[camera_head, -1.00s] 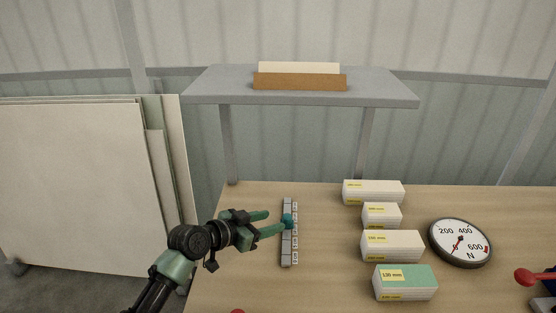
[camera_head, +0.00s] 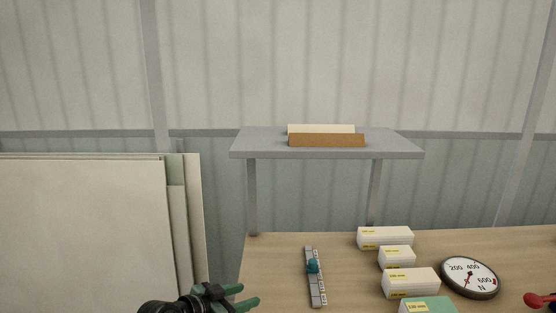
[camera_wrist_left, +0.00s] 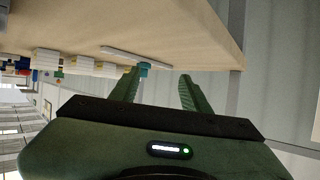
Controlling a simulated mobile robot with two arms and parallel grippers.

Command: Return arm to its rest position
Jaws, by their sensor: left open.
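My left gripper (camera_head: 247,297) is at the bottom of the head view, over the left front part of the wooden table. Its two green fingers point right and are apart, with nothing between them. In the left wrist view the fingers (camera_wrist_left: 160,88) are also spread and empty. A grey segmented strip with labels (camera_head: 318,289) lies on the table to the right of the gripper, with a teal knob (camera_head: 313,267) on it. The gripper is apart from both. The teal knob also shows in the left wrist view (camera_wrist_left: 145,68), beyond the fingers. My right gripper is not in view.
White boxes (camera_head: 385,238) and a green-topped box (camera_head: 428,306) stand on the table (camera_head: 275,262), right of the strip. A round dial gauge (camera_head: 470,277) and a red-knobbed thing (camera_head: 538,300) are farther right. A grey shelf (camera_head: 400,146) stands behind. Pale panels (camera_head: 80,235) lean at left.

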